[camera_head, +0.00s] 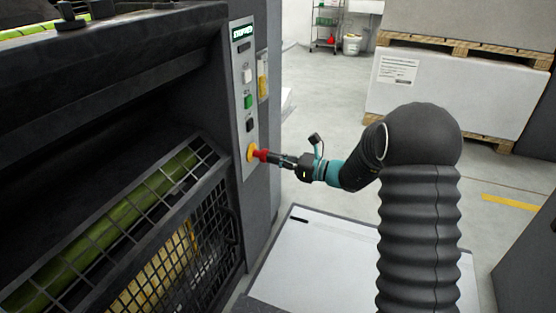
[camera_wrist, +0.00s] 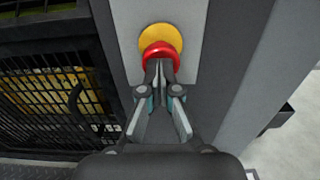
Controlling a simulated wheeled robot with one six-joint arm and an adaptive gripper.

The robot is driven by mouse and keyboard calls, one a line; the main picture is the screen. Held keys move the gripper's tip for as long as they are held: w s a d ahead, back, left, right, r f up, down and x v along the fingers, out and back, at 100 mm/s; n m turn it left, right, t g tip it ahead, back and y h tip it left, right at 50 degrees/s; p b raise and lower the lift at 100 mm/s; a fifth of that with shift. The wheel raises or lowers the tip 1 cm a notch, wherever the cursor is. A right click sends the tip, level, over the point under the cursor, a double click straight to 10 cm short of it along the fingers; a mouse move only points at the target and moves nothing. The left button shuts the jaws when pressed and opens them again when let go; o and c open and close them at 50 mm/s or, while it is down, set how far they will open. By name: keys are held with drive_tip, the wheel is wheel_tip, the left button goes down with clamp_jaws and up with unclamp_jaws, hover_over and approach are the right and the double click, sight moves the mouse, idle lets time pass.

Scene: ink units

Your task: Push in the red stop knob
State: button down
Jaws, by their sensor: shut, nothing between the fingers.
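The red stop knob (camera_head: 261,155) sits on a yellow round base (camera_head: 251,152) low on the grey control panel (camera_head: 244,100) of the machine. In the wrist view the red knob (camera_wrist: 160,53) stands in front of the yellow disc (camera_wrist: 161,38). My gripper (camera_head: 272,158) is shut and empty, and its fingertips point at the knob. In the wrist view the fingertips of my gripper (camera_wrist: 160,68) overlap the lower part of the knob's face. They look to be at or touching it; the exact contact is hidden.
Above the knob are a black button (camera_head: 249,125), a green button (camera_head: 248,101), a white button (camera_head: 247,76) and a small display (camera_head: 242,32). A black wire guard (camera_head: 205,235) stands at left. A white-topped surface (camera_head: 335,260) lies below my arm. Pallets stand behind.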

drive_tip(key=shift+x, duration=0.85)
drive_tip(key=v, duration=1.4)
drive_tip(key=shift+p, duration=0.35)
